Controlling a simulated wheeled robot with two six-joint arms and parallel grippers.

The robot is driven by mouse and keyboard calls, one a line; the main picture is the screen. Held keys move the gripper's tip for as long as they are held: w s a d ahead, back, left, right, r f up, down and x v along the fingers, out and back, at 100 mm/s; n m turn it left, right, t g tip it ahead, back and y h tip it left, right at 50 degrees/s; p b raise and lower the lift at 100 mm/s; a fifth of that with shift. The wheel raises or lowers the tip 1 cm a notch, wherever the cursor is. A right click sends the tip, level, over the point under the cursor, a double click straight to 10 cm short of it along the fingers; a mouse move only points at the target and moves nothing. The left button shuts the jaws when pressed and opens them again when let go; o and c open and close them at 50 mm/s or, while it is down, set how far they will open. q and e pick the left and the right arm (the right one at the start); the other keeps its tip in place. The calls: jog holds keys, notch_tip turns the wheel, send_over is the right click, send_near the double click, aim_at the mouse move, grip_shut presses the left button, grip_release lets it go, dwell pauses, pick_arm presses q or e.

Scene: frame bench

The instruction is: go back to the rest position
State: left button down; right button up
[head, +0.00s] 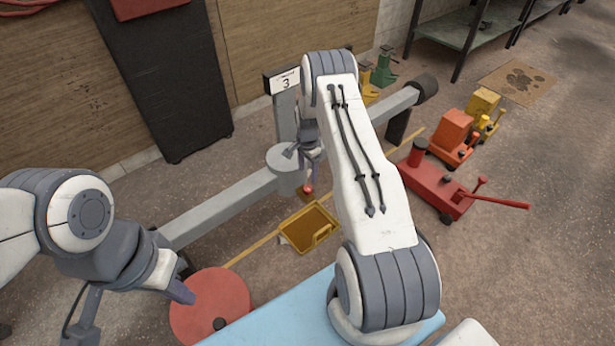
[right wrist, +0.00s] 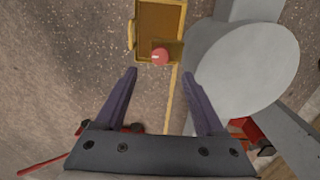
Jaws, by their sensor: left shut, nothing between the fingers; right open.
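My left gripper (head: 182,292) is shut and empty, in front of the round red disc (head: 212,300) at the lower left of the head view. My right gripper (head: 314,170) hangs beside the grey round post top (head: 290,160) of the frame bench. In the right wrist view its two purple fingers (right wrist: 160,78) are spread open with nothing between them. A small red round piece (right wrist: 160,57) shows just beyond the fingertips, also in the head view (head: 307,188). I cannot tell what supports it.
A yellow tray (head: 297,243) lies on the floor below the bench's grey beam (head: 225,206). A light blue surface (head: 275,314) is at the front. A red jack (head: 435,188) and an orange one (head: 452,130) stand at right. A dark panel (head: 165,75) leans at back left.

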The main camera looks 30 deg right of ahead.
notch_tip(320, 180, up, 2)
jog(key=shift+r, duration=0.1)
dwell(0.5)
jog(key=s+a+r+n, duration=0.4)
jog(key=a+r+n, duration=0.2)
jog(key=a+r, duration=0.55)
jog(key=s+a+r+n, duration=0.3)
jog(key=a+r+n, duration=0.2)
jog(key=a+r, duration=0.65)
jog(key=s+a+r+n, duration=0.2)
jog(key=s+a+n, duration=0.15)
jog(key=s, duration=0.25)
jog(key=s+a+r+n, duration=0.3)
jog(key=s+a, duration=0.2)
jog(key=s, duration=0.2)
jog(key=s+r+n+y, duration=0.15)
jog(key=s+n, duration=0.55)
jog(key=s, duration=0.7)
notch_tip(320, 180, up, 32)
jog(key=p, duration=3.2)
jog(key=shift+w+a+m, duration=0.25)
jog(key=shift+a+m, duration=0.05)
jog(key=shift+m, duration=0.05)
